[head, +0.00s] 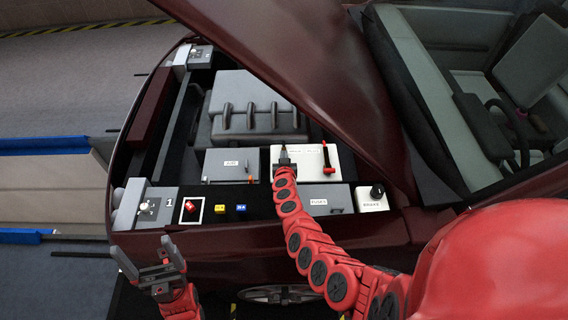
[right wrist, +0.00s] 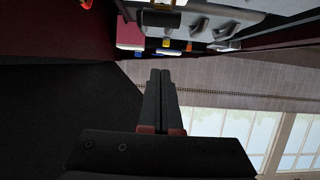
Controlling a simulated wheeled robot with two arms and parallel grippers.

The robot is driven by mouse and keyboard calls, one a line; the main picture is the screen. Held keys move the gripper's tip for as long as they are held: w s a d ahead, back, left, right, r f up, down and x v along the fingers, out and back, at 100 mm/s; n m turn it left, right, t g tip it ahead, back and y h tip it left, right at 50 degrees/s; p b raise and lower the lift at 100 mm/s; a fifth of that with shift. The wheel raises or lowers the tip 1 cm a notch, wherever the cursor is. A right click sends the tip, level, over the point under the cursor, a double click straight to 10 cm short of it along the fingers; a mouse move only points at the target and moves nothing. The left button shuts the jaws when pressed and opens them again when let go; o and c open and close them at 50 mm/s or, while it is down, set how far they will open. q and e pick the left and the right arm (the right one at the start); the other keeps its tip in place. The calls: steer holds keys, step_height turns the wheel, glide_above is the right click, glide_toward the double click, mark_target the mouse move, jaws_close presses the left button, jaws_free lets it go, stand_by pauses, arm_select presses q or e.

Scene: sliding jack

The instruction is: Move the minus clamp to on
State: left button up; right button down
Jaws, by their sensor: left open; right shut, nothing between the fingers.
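The white battery box (head: 306,172) sits in the engine bay in the head view, with small labels on top. A red clamp with a dark rod (head: 327,158) stands at its right side. My right gripper (head: 283,150) is at the left side of the battery top. Its dark fingers cover that spot, so I cannot make out the minus clamp apart from them. In the right wrist view the fingers (right wrist: 162,88) are closed together with nothing between them. My left gripper (head: 147,266) is open and empty, in front of the car's near side.
The raised dark red hood (head: 300,60) slants over the bay. A grey engine cover (head: 255,105) lies behind the battery. A grey box (head: 232,164), a red switch (head: 190,206), a fuse box (head: 328,200) and a white knob panel (head: 371,198) surround it.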

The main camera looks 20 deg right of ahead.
steer(key=f+b, duration=0.1)
steer(key=w+f+b, duration=0.1)
steer(key=f, duration=0.1)
steer(key=f+b, duration=0.1)
steer(key=shift+w+d+f, duration=0.2)
steer(key=shift+d+f, duration=0.1)
steer(key=shift+f, duration=0.05)
steer(key=shift+s+a+f+b, duration=0.1)
steer(key=shift+s+f+b, duration=0.2)
steer(key=shift+f, duration=0.2)
steer(key=shift+s+a+f+b, duration=0.15)
steer(key=shift+s+f, duration=0.1)
steer(key=shift+f, duration=0.25)
steer(key=shift+d, duration=0.1)
